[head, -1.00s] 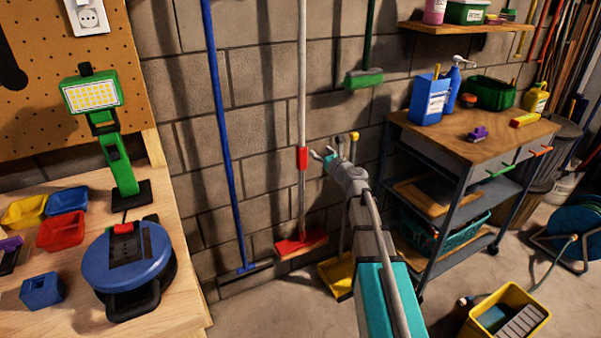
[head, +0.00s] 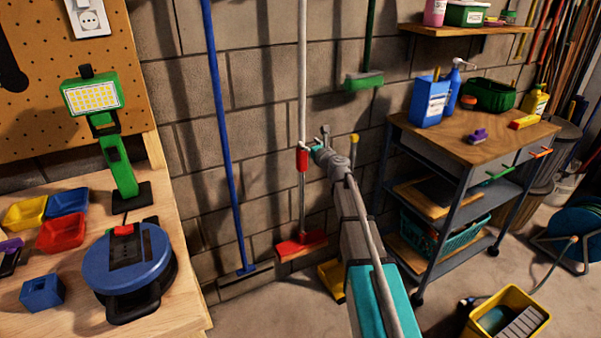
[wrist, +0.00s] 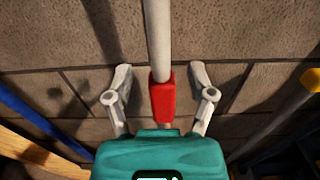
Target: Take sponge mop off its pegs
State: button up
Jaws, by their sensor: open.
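The sponge mop (head: 302,75) hangs upright against the block wall. It has a pale grey pole, a red sleeve (head: 302,160) partway down and a red head (head: 301,246) with a tan underside near the floor. My gripper (head: 312,148) is at the height of the red sleeve, close to the pole. In the wrist view my open gripper (wrist: 160,82) has one finger on each side of the pole, with the red sleeve (wrist: 162,98) between them. Neither finger visibly touches it. The pegs and the top of the pole are out of view.
A blue-handled tool (head: 222,130) hangs to the left and a green brush (head: 364,79) to the right. A yellow-headed tool (head: 333,277) stands partly behind my arm. The workbench (head: 190,300) is at left, a cart (head: 470,145) at right and a yellow bucket (head: 505,315) on the floor.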

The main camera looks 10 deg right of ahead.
aim_at(303, 137)
jog(key=shift+w, duration=0.15)
jog(key=shift+r+x, duration=0.1)
jog(key=shift+x, duration=1.15)
jog(key=shift+r+x, duration=0.15)
jog(key=shift+x, duration=1.15)
jog(key=shift+c, duration=0.3)
grip_shut()
